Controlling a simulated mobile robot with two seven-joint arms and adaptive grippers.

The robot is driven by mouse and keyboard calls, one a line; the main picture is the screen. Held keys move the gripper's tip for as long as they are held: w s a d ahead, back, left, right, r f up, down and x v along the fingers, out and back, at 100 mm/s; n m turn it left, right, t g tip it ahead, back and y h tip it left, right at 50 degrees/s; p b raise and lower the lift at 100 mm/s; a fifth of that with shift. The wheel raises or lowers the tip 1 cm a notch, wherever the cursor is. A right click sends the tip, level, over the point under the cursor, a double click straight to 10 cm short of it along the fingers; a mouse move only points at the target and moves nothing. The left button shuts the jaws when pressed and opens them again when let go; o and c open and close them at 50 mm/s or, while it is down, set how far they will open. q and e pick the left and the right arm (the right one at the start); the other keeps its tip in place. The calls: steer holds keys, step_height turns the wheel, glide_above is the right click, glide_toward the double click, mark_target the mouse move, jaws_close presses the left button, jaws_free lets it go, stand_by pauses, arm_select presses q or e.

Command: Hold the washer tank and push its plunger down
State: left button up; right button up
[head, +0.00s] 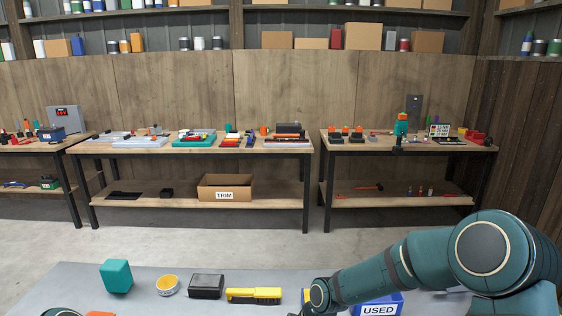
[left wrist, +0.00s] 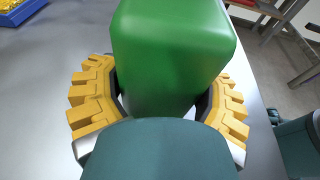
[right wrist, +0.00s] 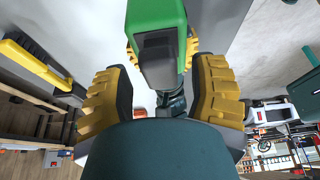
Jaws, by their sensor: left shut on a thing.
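A green block-shaped tank (left wrist: 172,55) fills the middle of the left wrist view. My left gripper (left wrist: 160,105) is shut on it, a yellow finger pressing on each side. In the right wrist view the tank (right wrist: 155,14) lies ahead of my right gripper (right wrist: 160,95), with a dark grey part (right wrist: 157,55) on its near side. I cannot tell if that part is the plunger. The right gripper's fingers are wide apart with nothing between them. In the head view a teal block (head: 117,276) shows at lower left; it may be this tank. The right gripper is hidden there.
A grey table top (head: 60,286) lies in front of me. On it are a yellow tin (head: 167,286), a black box (head: 206,287), a yellow and black brush (head: 254,296) and a blue bin marked USED (head: 378,307). Benches with clutter stand farther back, beyond open floor.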

steer(key=shift+o, duration=0.6)
steer(key=shift+d, duration=0.1)
steer(key=v, duration=0.6)
